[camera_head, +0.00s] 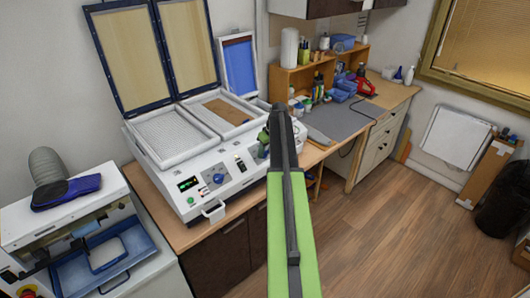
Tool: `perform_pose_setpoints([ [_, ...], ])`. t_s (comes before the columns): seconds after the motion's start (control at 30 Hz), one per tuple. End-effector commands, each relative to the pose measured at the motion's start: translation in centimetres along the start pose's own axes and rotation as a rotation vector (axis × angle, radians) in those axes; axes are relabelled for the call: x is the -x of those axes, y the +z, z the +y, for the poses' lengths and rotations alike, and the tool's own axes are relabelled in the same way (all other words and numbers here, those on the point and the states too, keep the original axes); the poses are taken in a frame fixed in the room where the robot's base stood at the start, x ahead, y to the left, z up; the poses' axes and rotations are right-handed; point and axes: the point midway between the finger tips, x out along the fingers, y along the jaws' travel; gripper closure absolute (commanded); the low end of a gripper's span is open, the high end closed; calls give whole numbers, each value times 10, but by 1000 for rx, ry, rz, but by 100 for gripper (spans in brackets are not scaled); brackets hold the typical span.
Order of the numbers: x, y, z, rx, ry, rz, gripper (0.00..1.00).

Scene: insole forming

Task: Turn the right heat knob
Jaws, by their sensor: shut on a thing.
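The white forming machine (205,190) stands on the wooden counter with both of its lids raised. A blue left knob (218,178) shows on its sloped front panel, with a small green-lit display to its left. My gripper (263,146) is at the right part of this panel, small and partly covered by my green arm. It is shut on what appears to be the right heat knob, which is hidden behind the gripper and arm. How far the knob is turned cannot be seen.
A grey-and-white machine (75,215) with a blue tray stands at the left. A grey mat (337,119) and a shelf with bottles (292,82) are to the right. The wooden floor (390,230) at the right is open. A dark bin (505,200) stands at the far right.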

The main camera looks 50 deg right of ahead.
Motion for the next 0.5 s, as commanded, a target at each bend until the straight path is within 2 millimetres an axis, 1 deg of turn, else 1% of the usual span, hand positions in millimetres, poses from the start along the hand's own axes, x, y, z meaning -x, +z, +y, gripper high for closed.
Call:
perform_pose_setpoints([
  [0.2,0,2,-1,58,26,-4,99],
  [0.5,0,1,-1,78,35,-4,99],
])
